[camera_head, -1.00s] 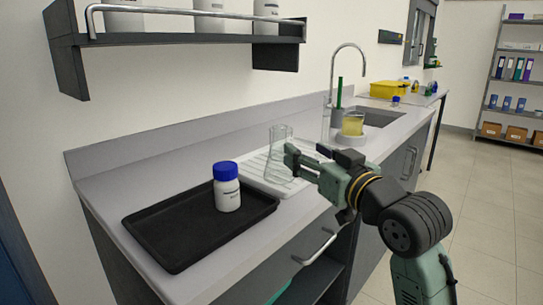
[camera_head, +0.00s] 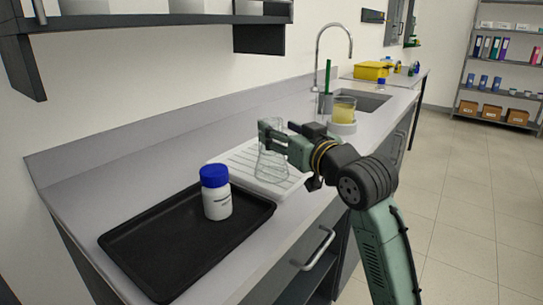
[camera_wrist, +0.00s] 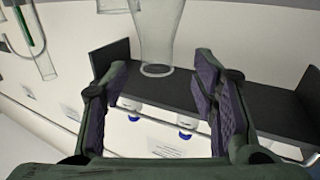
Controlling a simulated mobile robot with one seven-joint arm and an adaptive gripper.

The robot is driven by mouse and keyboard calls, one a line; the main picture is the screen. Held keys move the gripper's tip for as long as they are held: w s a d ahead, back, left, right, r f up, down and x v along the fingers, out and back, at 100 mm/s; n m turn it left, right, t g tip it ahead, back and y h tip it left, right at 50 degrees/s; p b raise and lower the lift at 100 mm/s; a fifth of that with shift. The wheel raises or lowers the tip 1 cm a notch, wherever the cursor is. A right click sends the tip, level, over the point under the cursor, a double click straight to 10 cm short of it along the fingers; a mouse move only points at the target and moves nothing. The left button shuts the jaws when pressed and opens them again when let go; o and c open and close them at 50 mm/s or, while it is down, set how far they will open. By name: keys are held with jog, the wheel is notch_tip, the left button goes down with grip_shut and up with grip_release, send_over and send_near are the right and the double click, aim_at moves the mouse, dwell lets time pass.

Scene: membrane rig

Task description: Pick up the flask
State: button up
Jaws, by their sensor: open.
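The clear glass flask (camera_head: 271,168) stands upright on the white ribbed draining board (camera_head: 240,155) beside the black tray. My gripper (camera_head: 268,134) is at the flask's upper part in the head view, with a finger overlapping its neck. In the wrist view my gripper (camera_wrist: 160,72) has its two dark-padded fingers spread apart. The flask (camera_wrist: 158,30) shows between and beyond the fingertips there, with a gap on both sides. I cannot tell whether a finger touches the glass.
A white bottle with a blue cap (camera_head: 216,192) stands on the black tray (camera_head: 150,262). A beaker of yellow liquid (camera_head: 344,109) and the sink (camera_head: 368,103) lie farther back. A wall shelf (camera_head: 150,22) hangs above the bench.

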aim_at(276, 123)
jog(key=x, duration=0.2)
jog(key=p+x, duration=0.1)
jog(key=x, duration=0.1)
jog(key=shift+d+r, duration=0.15)
jog(key=shift+r, duration=0.25)
jog(key=shift+w+a+f, duration=0.1)
jog(key=shift+w+a, duration=0.15)
jog(key=shift+w, duration=0.2)
jog(key=shift+c, duration=0.5)
grip_shut()
